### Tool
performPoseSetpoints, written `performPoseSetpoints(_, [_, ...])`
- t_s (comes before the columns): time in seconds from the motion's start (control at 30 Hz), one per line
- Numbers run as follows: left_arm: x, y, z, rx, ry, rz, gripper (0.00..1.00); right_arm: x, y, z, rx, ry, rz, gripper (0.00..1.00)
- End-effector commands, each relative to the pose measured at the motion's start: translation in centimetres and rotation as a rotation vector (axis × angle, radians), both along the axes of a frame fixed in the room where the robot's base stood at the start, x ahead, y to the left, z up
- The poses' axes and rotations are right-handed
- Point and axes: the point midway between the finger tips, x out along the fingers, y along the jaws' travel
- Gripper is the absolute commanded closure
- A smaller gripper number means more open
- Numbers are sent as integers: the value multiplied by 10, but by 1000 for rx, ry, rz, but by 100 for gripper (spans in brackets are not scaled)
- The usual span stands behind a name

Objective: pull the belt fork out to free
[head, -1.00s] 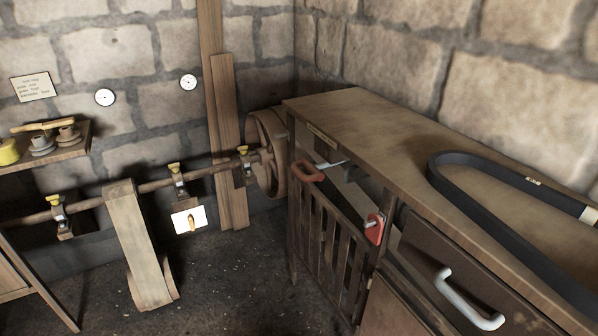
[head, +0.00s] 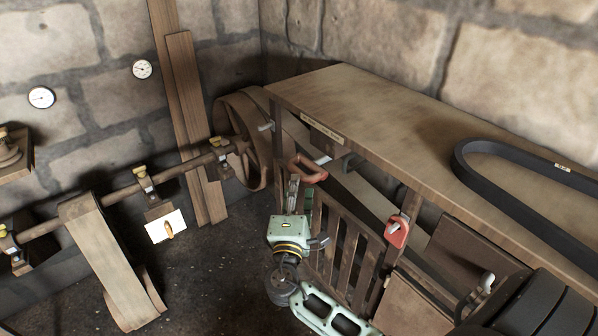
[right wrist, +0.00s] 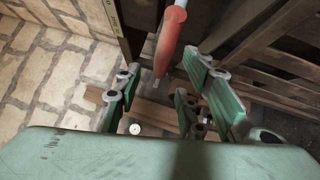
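A red handle on a pale metal rod, which looks like the belt fork (head: 307,169), sticks out under the near left end of the bench, above a slatted wooden gate. My right gripper (head: 299,187) is just below it, pointing up. In the right wrist view the red handle (right wrist: 171,42) appears between the spread green fingers (right wrist: 165,84), which look open. A gap shows on both sides of the handle; whether a finger touches it I cannot tell. My left gripper is not in view.
The slatted gate (head: 345,245) with a red latch piece (head: 397,232) stands right of my gripper. A black belt (head: 500,207) lies on the bench top (head: 375,110). A shaft with a large wheel (head: 236,125) runs along the wall.

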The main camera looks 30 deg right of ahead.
Motion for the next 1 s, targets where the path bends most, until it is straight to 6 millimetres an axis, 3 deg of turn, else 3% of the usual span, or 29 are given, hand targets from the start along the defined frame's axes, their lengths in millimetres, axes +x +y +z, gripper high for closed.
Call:
performPoseSetpoints(0.33, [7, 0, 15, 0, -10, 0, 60, 41, -34, 9, 1, 2, 0, 64])
performPoseSetpoints(0.73, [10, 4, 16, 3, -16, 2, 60, 48, -41, 8, 3, 3, 1, 64])
performPoseSetpoints(1.0, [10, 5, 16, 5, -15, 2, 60, 48, -41, 8, 3, 3, 1, 86])
